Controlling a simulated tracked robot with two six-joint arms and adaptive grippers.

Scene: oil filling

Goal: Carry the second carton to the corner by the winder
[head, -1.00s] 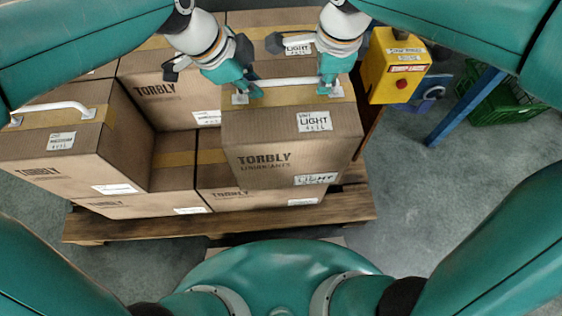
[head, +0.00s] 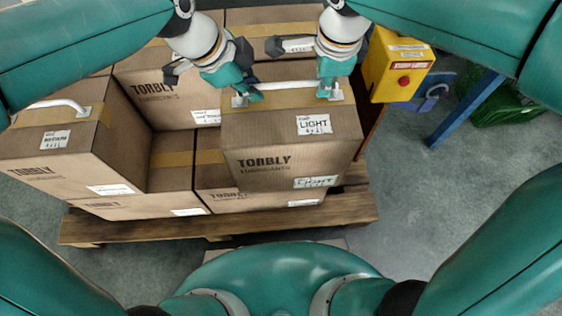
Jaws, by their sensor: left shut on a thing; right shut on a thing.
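A brown Torbly carton (head: 285,150) labelled LIGHT is in the middle of the head view, above the near right part of the pallet load. A white bar handle (head: 285,86) runs across its top. My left gripper (head: 250,97) is shut on the left end of this handle. My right gripper (head: 326,90) is shut on the right end. The carton looks roughly level and overlaps the cartons below it in the picture. I cannot tell whether its underside touches them. I cannot make out the winder for certain.
Several other cartons sit on the wooden pallet (head: 220,227), including one with a white handle (head: 50,105) at the left. A yellow box with a red button (head: 397,66) stands at the right. A blue post (head: 465,107) and a green crate (head: 505,104) are beyond it. Grey floor at the right is clear.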

